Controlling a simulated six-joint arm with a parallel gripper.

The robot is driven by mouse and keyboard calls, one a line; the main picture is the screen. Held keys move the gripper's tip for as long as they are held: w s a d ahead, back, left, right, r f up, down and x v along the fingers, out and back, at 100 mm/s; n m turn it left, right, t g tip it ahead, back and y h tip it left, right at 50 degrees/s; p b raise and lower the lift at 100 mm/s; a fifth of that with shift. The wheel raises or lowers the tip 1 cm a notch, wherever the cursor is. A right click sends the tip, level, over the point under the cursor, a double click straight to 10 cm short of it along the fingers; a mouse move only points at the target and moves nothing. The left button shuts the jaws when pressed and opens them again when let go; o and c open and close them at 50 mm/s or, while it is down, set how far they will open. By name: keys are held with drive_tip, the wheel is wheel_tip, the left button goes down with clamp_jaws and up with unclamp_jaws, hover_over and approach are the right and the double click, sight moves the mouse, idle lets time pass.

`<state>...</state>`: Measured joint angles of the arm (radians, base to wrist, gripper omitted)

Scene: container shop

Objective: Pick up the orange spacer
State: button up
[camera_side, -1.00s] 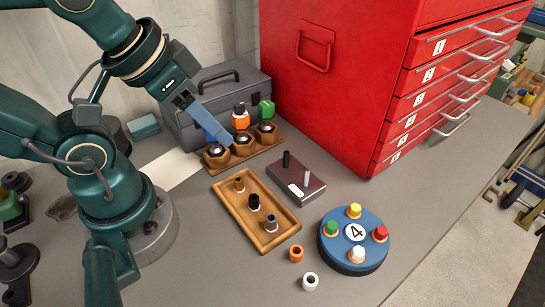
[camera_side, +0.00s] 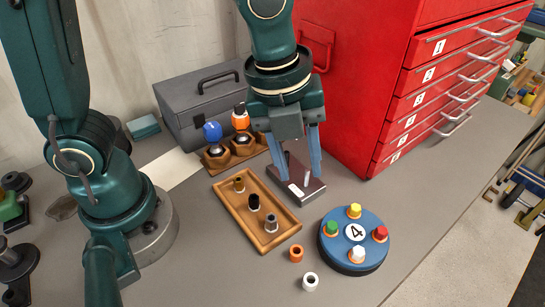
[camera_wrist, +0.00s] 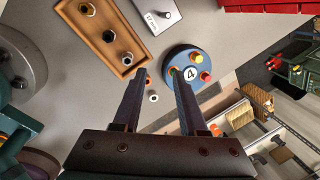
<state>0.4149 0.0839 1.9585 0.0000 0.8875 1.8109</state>
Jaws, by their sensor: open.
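The orange spacer (camera_side: 296,253) is a small ring standing on the grey bench, between the wooden tray and the blue round stand. It also shows in the wrist view (camera_wrist: 149,80), close beside the left finger's tip. My gripper (camera_side: 296,168) points down with its blue fingers apart and nothing between them. It is above and behind the spacer, over the steel block.
A white spacer (camera_side: 310,281) stands just in front of the orange one. The wooden tray (camera_side: 223,200) holds three pegged parts. The blue round stand (camera_side: 338,253) carries several coloured caps. The steel block (camera_side: 300,190) is below my gripper. A red cabinet (camera_side: 370,90) rises behind.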

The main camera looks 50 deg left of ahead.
sight(296, 254)
drive_tip(key=s+d+f+m, duration=0.1)
drive_tip(key=f, duration=0.1)
drive_tip(key=s+d+f+m+g, duration=0.1)
drive_tip(key=d+f, duration=0.1)
drive_tip(key=s+d+f+m+g+y, duration=0.1)
drive_tip(key=f, duration=0.2)
drive_tip(key=shift+d+m, duration=0.3)
drive_tip(key=shift+d, duration=0.1)
drive_tip(key=shift+f, duration=2.45)
drive_tip(key=shift+c, duration=0.4)
clamp_jaws()
